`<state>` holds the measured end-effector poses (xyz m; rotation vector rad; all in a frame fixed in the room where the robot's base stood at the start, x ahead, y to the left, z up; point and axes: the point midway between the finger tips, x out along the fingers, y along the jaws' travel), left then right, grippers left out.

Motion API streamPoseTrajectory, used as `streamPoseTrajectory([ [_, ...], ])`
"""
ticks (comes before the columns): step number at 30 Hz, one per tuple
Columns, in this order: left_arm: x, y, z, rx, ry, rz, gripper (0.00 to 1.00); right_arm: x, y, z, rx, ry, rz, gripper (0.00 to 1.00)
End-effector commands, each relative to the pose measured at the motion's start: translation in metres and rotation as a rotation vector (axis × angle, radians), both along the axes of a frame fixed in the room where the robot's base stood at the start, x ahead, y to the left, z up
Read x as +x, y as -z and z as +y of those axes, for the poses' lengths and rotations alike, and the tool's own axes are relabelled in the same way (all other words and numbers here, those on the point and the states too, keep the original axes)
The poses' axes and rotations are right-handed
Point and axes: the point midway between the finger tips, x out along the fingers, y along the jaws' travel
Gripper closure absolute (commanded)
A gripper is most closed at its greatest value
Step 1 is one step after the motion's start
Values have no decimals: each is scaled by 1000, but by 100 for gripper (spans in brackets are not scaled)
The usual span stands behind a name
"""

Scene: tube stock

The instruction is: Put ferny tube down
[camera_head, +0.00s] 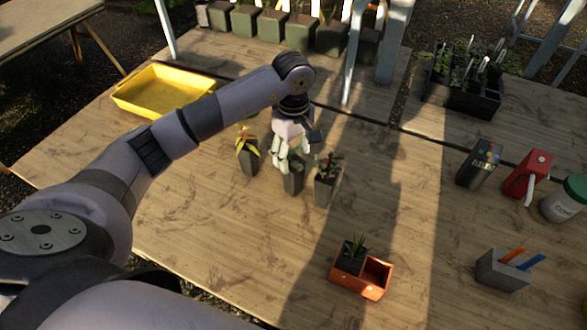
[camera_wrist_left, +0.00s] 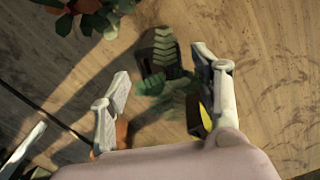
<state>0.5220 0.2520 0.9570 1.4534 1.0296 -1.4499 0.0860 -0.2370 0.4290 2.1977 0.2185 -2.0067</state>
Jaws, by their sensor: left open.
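The ferny tube (camera_head: 293,182) is a dark, narrow pot below my left gripper (camera_head: 288,158). It looks upright on the wooden table, between two other plant tubes. Its top is partly hidden by the fingers in the head view. In the left wrist view, green ferny leaves (camera_wrist_left: 168,88) and a dark tube show between the spread fingertips of my left gripper (camera_wrist_left: 165,80). The fingers are open, with a gap to the leaves on the left side. Whether the right-hand finger touches anything I cannot tell. My right gripper is not in view.
A yellow-leaved tube (camera_head: 248,155) stands close on the left, a reddish-leaved tube (camera_head: 326,185) close on the right. An orange planter (camera_head: 375,280) is nearer. A yellow tray (camera_head: 160,90) lies at back left, a black crate (camera_head: 460,100) at back right.

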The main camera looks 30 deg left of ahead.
Motion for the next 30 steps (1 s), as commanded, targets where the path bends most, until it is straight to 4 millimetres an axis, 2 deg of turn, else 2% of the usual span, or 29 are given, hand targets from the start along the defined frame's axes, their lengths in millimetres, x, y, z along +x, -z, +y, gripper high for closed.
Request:
streamPoseTrajectory([
  [1,2,-9,0,1,1,-7,42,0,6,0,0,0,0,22],
  [6,1,-35,0,1,1,-3,42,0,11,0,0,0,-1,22],
  [10,0,-45,0,1,0,0,42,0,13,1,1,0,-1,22],
  [30,0,-47,0,1,0,2,42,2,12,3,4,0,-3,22],
])
